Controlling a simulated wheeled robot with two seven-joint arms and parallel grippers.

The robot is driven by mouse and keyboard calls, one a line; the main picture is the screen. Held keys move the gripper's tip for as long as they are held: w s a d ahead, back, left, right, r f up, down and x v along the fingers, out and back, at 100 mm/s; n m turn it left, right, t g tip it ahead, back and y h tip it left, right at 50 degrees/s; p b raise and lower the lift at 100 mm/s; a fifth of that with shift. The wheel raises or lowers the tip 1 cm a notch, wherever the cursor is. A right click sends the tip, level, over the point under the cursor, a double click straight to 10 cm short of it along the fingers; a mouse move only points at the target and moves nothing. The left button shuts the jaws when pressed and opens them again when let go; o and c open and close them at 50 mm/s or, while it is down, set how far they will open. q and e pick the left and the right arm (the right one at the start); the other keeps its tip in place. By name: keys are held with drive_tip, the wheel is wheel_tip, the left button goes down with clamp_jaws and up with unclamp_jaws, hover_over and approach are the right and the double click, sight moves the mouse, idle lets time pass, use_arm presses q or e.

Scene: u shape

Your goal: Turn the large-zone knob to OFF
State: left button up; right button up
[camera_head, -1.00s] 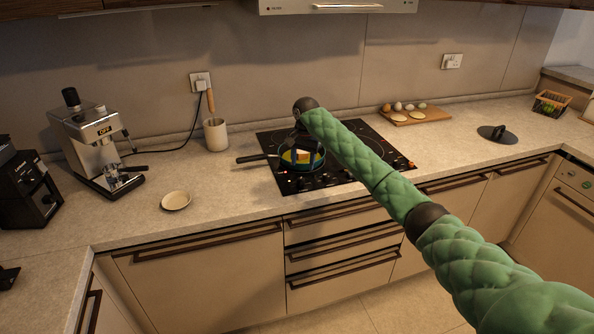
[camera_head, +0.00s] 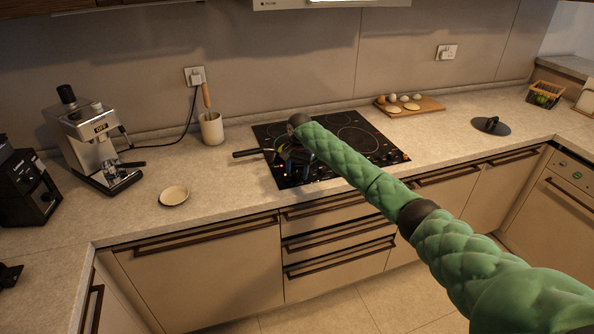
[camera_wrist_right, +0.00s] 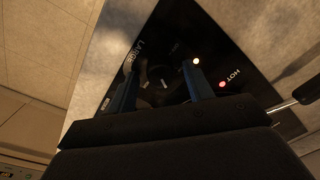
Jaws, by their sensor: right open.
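The black cooktop (camera_head: 352,140) is set into the counter, with small lit red spots along its front edge. In the right wrist view a dark round knob (camera_wrist_right: 156,87) with pale marks sits beside the label "LARGE" (camera_wrist_right: 139,50). My right gripper (camera_wrist_right: 160,82) is open, with one finger on each side of the knob; I cannot tell whether they touch it. In the head view this gripper (camera_head: 296,160) is low over the cooktop's front left and hides the knob. My left gripper is not in view.
A pan, its handle (camera_head: 247,153) pointing left, sits on the cooktop close behind my right gripper. A red light (camera_wrist_right: 222,84) glows near "HOT". A small plate (camera_head: 174,195) and a coffee machine (camera_head: 92,140) stand left. A board (camera_head: 410,107) with eggs is at the back right.

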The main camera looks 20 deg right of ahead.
drive_tip(key=c, duration=1)
drive_tip(key=shift+o, duration=0.2)
